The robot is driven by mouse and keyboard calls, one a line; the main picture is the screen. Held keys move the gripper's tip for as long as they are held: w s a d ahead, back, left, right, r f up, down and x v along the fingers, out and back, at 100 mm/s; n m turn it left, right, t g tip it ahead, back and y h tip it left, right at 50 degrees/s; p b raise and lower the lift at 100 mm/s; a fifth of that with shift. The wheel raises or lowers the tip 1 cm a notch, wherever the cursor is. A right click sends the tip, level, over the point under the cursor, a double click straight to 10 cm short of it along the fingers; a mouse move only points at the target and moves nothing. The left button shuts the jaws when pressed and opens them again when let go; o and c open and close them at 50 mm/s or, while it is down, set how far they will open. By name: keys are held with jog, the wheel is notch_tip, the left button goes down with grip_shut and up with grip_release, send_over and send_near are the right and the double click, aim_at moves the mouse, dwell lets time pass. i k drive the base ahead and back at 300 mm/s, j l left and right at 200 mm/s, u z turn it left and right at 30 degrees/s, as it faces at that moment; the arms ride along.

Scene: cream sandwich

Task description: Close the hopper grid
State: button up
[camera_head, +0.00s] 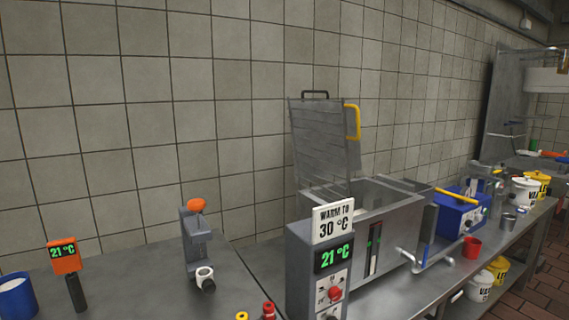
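The hopper grid (320,145) stands raised and open, nearly upright, at the back left edge of the metal hopper (385,222). It has a yellow handle (353,121) on its right side and a dark handle (314,94) on top. My gripper is not in view.
A grey control box (318,272) reading 21 °C stands in front of the hopper, with a "WARM TO 30 °C" sign (333,220). A grey device with an orange knob (196,204) stands left. A red cup (472,247) and blue machine (461,214) stand right.

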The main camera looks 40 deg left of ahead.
aim_at(344, 106)
jog(key=u, duration=1.25)
